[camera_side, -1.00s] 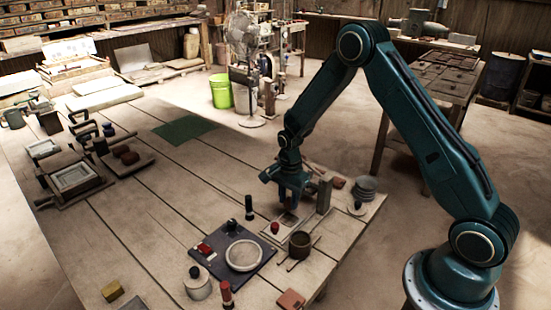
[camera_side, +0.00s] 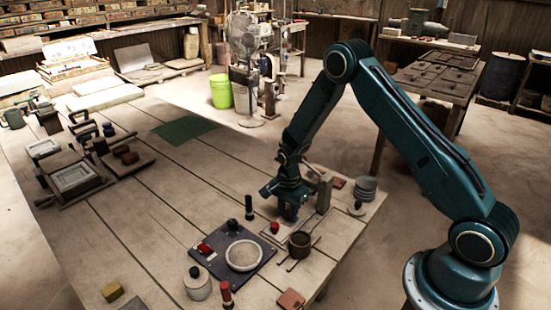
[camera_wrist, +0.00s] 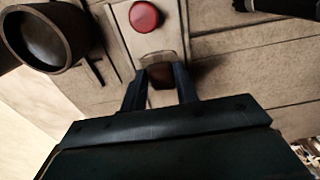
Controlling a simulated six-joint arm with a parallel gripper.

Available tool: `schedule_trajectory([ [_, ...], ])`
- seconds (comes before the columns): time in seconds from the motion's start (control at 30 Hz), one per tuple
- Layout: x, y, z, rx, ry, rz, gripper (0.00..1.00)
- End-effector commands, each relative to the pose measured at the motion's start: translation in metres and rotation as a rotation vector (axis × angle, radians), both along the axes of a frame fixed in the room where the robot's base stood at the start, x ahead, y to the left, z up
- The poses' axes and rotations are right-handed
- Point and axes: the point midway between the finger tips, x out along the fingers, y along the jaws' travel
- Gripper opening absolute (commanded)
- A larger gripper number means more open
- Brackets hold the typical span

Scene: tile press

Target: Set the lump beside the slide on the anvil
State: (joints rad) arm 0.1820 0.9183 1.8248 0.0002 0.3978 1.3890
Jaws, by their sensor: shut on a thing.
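My gripper (camera_side: 289,215) is low over the tile press near the right edge of the bench. In the wrist view the gripper (camera_wrist: 160,82) is shut on a dark brown lump (camera_wrist: 161,73), held between its two fingertips. The lump is hidden by the fingers in the side view. The slide's red knob (camera_wrist: 145,16) is just beyond the lump, apart from it; it also shows in the side view (camera_side: 275,227). A pale narrow plate, apparently the anvil (camera_wrist: 131,44), runs under the knob and lump. I cannot tell whether the lump touches it.
A wooden post (camera_side: 324,192) stands close to the right of my gripper. A brown pot (camera_side: 300,244) is in front of the press. A dark board (camera_side: 215,257) with a round pale dish lies to the left, near a black-topped upright tool (camera_side: 249,206).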

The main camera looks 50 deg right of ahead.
Motion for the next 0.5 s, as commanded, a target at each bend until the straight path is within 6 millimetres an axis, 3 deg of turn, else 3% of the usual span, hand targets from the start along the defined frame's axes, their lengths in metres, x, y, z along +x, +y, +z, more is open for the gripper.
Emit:
schedule_trajectory([
  [0.27, -0.0001, 0.0, -0.0025, 0.0, 0.001, 0.0, 0.08],
  [0.3, -0.0001, 0.0, -0.003, 0.0, 0.001, 0.0, 0.32],
  [0.4, -0.0001, 0.0, -0.0027, 0.0, 0.0, 0.0, 0.52],
  [0.5, -0.0001, 0.0, -0.0027, 0.0, 0.0, 0.0, 0.52],
])
